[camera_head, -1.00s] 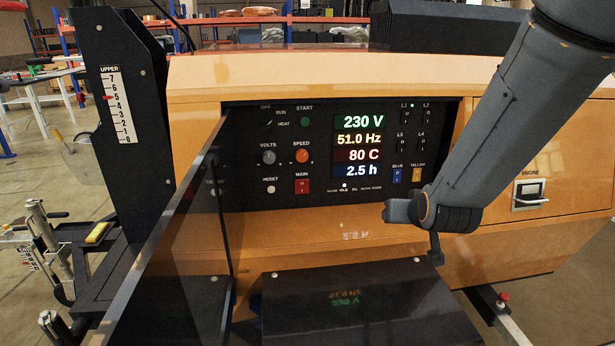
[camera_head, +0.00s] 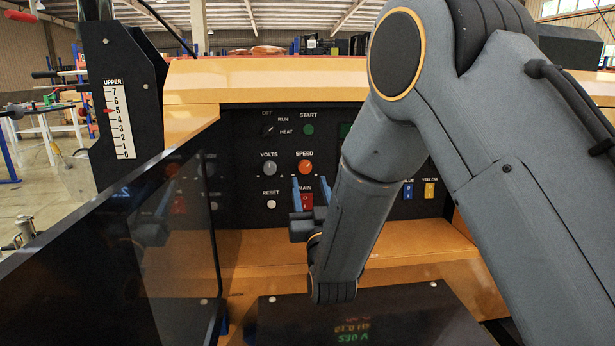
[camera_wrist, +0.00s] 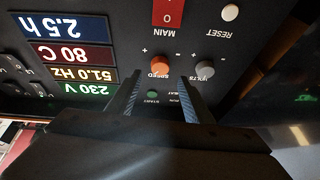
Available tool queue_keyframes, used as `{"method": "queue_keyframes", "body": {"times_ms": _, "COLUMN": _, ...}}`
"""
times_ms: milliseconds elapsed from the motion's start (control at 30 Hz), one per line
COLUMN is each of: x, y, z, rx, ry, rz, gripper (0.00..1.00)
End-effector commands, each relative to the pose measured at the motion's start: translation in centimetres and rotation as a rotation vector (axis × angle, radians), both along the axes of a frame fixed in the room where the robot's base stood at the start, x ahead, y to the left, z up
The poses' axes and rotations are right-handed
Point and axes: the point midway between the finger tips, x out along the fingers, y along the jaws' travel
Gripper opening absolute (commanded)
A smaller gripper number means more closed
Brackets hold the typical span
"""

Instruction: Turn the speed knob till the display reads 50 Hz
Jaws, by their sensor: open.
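The orange speed knob (camera_head: 305,166) is on the black control panel, right of the grey volts knob (camera_head: 269,168). The speed knob also shows in the upside-down wrist view (camera_wrist: 160,65). My gripper (camera_head: 311,186) is open and empty, its two fingers pointing at the panel just below the speed knob in the head view. In the wrist view, the speed knob appears between the lines of the fingertips (camera_wrist: 161,79); I cannot tell whether they touch it. The yellow frequency display (camera_wrist: 69,73) reads 51.0 Hz. My arm hides most of the displays in the head view.
The red main switch (camera_head: 307,201) is directly behind my fingers, with the white reset button (camera_head: 270,192) to its left. A dark see-through door (camera_head: 130,250) stands open at left. A black surface (camera_head: 390,312) juts out below the panel.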

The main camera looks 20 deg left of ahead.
Motion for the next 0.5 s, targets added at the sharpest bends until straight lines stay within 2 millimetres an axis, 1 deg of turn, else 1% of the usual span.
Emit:
{"method": "queue_keyframes", "body": {"times_ms": 100, "x": 1.6, "y": 0.8, "z": 0.8, "rx": 0.002, "ry": 0.000, "rz": -0.001, "gripper": 0.47}}
{"method": "queue_keyframes", "body": {"times_ms": 233, "x": 3.0, "y": 1.6, "z": 1.5, "rx": 0.001, "ry": 0.000, "rz": 0.000, "gripper": 0.47}}
{"method": "queue_keyframes", "body": {"times_ms": 400, "x": 4.1, "y": 2.1, "z": 1.9, "rx": -0.001, "ry": 0.002, "rz": 0.000, "gripper": 0.47}}
{"method": "queue_keyframes", "body": {"times_ms": 500, "x": 4.3, "y": 2.2, "z": 2.0, "rx": -0.001, "ry": 0.002, "rz": 0.000, "gripper": 0.47}}
